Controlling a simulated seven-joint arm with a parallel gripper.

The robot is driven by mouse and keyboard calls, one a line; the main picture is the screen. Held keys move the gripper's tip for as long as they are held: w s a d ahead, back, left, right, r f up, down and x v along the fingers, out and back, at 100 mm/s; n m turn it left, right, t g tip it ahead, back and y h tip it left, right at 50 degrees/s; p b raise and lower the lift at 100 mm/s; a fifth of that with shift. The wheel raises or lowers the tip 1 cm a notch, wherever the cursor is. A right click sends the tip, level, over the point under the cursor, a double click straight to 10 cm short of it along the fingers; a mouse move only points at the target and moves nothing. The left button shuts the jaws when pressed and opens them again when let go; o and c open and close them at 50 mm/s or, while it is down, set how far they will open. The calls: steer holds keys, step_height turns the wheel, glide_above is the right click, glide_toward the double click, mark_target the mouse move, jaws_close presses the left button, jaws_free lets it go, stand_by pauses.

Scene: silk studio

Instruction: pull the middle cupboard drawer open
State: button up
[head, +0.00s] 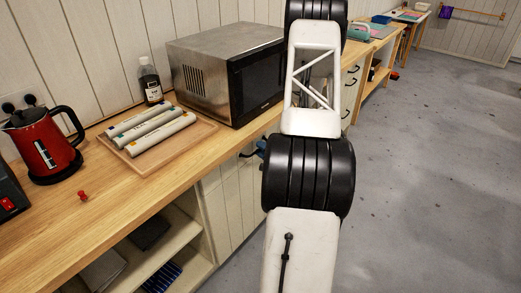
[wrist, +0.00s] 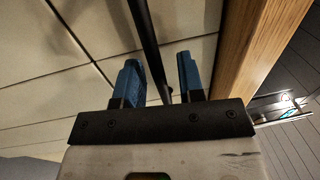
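The cream cupboard front (wrist: 85,25) fills the left and top of the wrist view, with dark seams between its panels. A black bar handle (wrist: 147,35) runs down across it and passes between the two blue fingers of my gripper (wrist: 160,82). The fingers stand apart on either side of the bar. The bar looks nearer the left finger; I cannot tell whether it touches. In the head view a blue part of my gripper (head: 261,147) shows at the cupboard front below the worktop, mostly hidden by my arm. I cannot tell which drawer the handle belongs to.
The wooden worktop (head: 100,215) runs above the cupboard; its edge (wrist: 262,50) is close right of my gripper in the wrist view. On it stand a microwave (head: 225,75), a red kettle (head: 45,145) and a board (head: 200,135) with rolls. The floor (head: 430,180) at right is clear.

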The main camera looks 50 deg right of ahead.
steer(key=shift+w, duration=0.1)
jaws_close()
stand_by(0.4)
steer(key=s, duration=4.1)
steer(key=shift+s, duration=0.3)
jaws_free()
steer(key=shift+s, duration=0.15)
steer(key=s, duration=0.7)
steer(key=shift+s+f, duration=0.25)
steer(key=shift+f, duration=0.2)
